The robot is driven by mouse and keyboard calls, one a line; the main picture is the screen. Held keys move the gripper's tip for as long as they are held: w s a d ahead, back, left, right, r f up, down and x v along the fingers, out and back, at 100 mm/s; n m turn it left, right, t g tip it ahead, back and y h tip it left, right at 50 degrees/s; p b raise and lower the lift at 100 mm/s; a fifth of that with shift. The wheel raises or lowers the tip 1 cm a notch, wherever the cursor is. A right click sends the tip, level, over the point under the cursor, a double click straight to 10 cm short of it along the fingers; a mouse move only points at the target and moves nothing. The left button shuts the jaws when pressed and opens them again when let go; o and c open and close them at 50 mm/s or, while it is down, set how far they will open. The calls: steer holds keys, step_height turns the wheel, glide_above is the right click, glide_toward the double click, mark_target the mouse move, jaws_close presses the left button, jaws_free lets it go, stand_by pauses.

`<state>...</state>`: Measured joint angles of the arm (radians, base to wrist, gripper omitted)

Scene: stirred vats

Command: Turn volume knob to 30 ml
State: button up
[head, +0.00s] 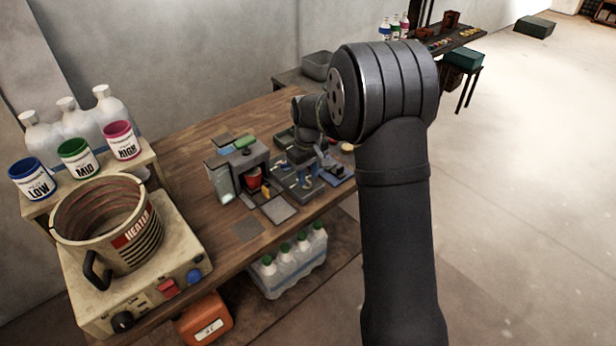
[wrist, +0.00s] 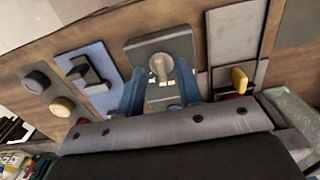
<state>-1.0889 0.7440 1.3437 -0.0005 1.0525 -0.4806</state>
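In the wrist view, a pale grey knob (wrist: 160,67) with a raised grip stands on a dark grey plate (wrist: 139,50). No label or 30 ml mark can be read, so I cannot tell its setting or confirm that it is the volume knob. My gripper (wrist: 159,70) has two blue fingers set apart, one on each side of the knob. A gap shows between knob and fingers. In the head view my arm reaches over the bench, and the knob cannot be made out there.
Beside the knob are a blue plate with a dark switch (wrist: 88,73), round knobs (wrist: 60,106) and a yellow lever (wrist: 239,80). In the head view, a heater vat (head: 108,225) and labelled LOW, MID and HIGH cups (head: 77,157) stand at the left. A grey dispenser (head: 240,165) stands near the arm.

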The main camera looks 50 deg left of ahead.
steer(key=shift+f, duration=0.65)
jaws_close()
steer(key=shift+m, duration=0.4)
steer(key=m, duration=0.5)
steer(key=shift+s, duration=0.15)
steer(key=m, duration=0.6)
steer(key=shift+s+a, duration=0.1)
steer(key=shift+a, duration=0.05)
